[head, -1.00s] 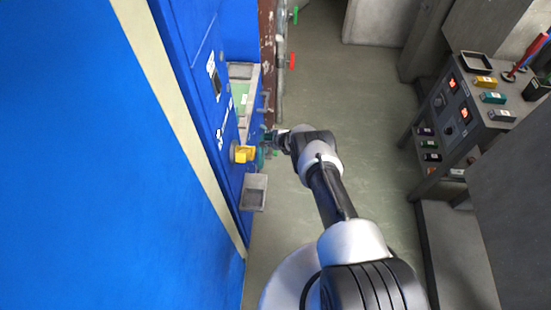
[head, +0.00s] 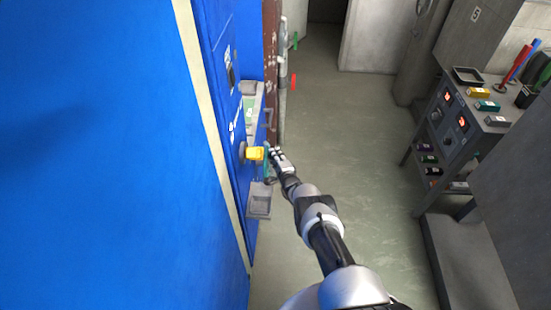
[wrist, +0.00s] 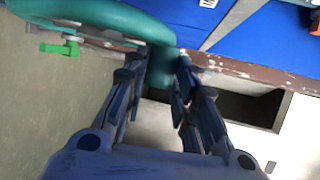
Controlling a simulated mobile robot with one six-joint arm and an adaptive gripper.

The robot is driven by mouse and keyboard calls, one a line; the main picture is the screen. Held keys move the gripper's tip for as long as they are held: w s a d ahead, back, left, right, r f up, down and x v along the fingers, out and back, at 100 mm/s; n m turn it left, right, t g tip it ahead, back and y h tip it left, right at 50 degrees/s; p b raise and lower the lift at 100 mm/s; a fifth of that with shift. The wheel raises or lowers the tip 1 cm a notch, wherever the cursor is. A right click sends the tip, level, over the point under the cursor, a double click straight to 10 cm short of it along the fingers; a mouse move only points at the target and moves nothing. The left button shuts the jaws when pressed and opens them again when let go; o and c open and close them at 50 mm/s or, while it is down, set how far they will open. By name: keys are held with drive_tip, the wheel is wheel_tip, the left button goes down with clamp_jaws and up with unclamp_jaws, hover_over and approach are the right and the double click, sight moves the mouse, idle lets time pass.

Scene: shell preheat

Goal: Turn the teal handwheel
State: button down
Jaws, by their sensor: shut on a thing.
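In the head view only a thin edge of the handwheel (head: 267,152) shows, beside the blue panel and just right of a yellow knob.
The yellow knob (head: 254,153) sticks out of the blue cabinet (head: 110,150) close to the wheel. A grey tray (head: 260,200) juts out below. A red handle (head: 293,81) and a green handle (head: 295,41) are farther back. A control bench (head: 455,140) stands right; the floor between is clear.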

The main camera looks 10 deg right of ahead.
drive_tip(key=shift+a, duration=0.15)
drive_tip(key=c, duration=1.3)
unclamp_jaws()
drive_tip(key=shift+s, duration=0.1)
drive_tip(key=v, duration=1.2)
